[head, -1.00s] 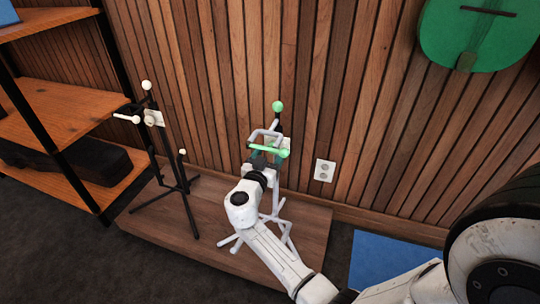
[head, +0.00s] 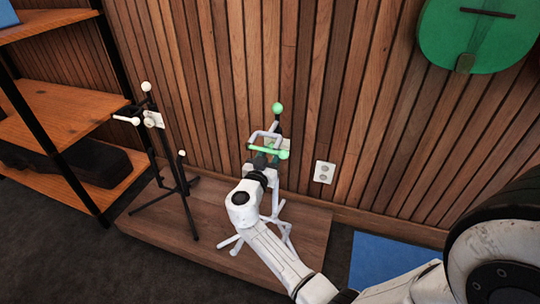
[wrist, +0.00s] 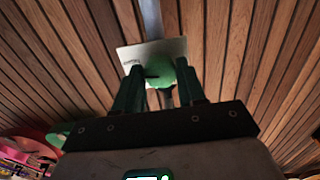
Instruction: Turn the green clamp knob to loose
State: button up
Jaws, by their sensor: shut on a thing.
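A pale grey stand (head: 287,231) with green-tipped parts stands on the wooden platform against the slatted wall. A green ball (head: 278,107) tops its post, and a green bar (head: 268,153) sits lower down. The green clamp knob (wrist: 162,70) shows in the wrist view in front of a white label plate (wrist: 137,53) with small lettering I cannot read. My gripper (head: 264,159) is at the stand's clamp, its two dark fingers (wrist: 160,88) closed around the knob from both sides. My gripper hides the knob in the head view. A dark mark shows at the knob's left.
A black stand (head: 171,170) with white-tipped parts and a white knob stands left on the same platform (head: 215,215). Wooden shelves (head: 60,120) are at far left. An outlet (head: 324,172) and green instrument (head: 470,40) are on the wall. A blue mat (head: 388,262) lies at right.

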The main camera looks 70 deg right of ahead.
jog(key=shift+n, duration=0.4)
jog(key=shift+r+n+p, duration=0.1)
jog(key=shift+n+p, duration=0.85)
jog(key=shift+n, duration=8.65)
jog(key=o, duration=1.1)
jog(key=shift+c, duration=0.2)
jog(key=s+a+p, duration=0.1)
jog(key=a+p, duration=0.1)
jog(key=a, duration=0.8)
jog(key=shift+a, duration=0.4)
